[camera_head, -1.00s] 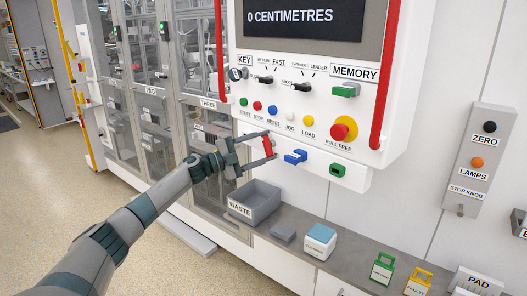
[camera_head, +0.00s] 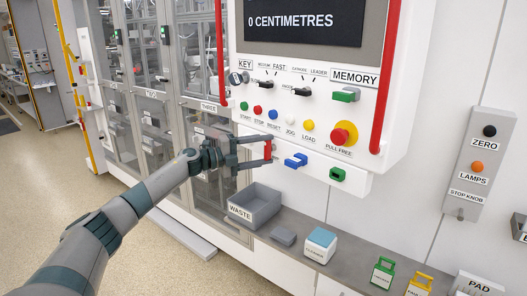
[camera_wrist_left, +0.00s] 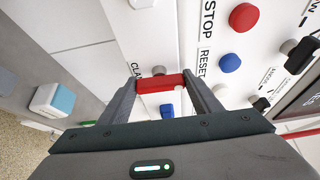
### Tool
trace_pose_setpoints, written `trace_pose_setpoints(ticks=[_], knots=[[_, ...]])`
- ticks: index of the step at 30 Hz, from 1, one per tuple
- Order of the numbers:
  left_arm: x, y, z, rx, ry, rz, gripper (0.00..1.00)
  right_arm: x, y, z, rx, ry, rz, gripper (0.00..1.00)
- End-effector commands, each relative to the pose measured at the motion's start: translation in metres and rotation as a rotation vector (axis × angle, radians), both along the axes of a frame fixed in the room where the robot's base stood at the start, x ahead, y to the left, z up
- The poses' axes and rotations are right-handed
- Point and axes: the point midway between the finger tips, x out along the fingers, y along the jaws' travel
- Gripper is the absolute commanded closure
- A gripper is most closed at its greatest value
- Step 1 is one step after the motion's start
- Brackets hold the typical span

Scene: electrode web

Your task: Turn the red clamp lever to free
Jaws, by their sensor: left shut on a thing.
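The red clamp lever (camera_head: 267,150) is on the lower white strip of the machine front, left of the blue lever (camera_head: 296,160). It looks about upright in the head view. My left gripper (camera_head: 270,149) reaches in from the left, with one finger above the red lever and one below. In the left wrist view the red lever (camera_wrist_left: 160,83) lies between the two fingertips, and the gripper is shut on it. A "CLA..." label beside it is partly hidden by a finger. My right gripper is not in view.
Above the strip are coloured buttons and a red-and-yellow stop knob (camera_head: 343,134). A green lever (camera_head: 337,174) is at the right of the strip. Below are a grey waste bin (camera_head: 262,207), a blue-topped box (camera_head: 320,244) and small green and yellow holders on the counter.

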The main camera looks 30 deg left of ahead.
Motion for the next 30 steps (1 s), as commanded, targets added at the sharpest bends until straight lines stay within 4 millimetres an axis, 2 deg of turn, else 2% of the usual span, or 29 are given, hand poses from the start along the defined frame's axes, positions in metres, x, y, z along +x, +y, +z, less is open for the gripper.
trace_pose_setpoints(ticks=[3,4,6,20,28,30], knots=[[0.000,-0.001,-0.002,0.004,0.001,-0.002,0.65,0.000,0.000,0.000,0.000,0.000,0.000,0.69],[0.000,-0.001,-0.002,0.004,0.001,-0.002,0.37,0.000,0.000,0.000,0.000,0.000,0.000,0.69],[0.000,-0.001,-0.002,0.003,0.001,-0.002,0.23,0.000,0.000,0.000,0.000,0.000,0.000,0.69],[-0.004,0.003,-0.002,0.001,0.000,0.000,0.23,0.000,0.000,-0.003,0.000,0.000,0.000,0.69],[-0.029,0.020,-0.004,0.003,0.002,0.000,0.23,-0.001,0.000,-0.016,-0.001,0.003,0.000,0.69],[-0.037,0.027,-0.004,0.003,0.001,0.001,0.23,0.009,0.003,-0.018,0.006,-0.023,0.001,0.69]])
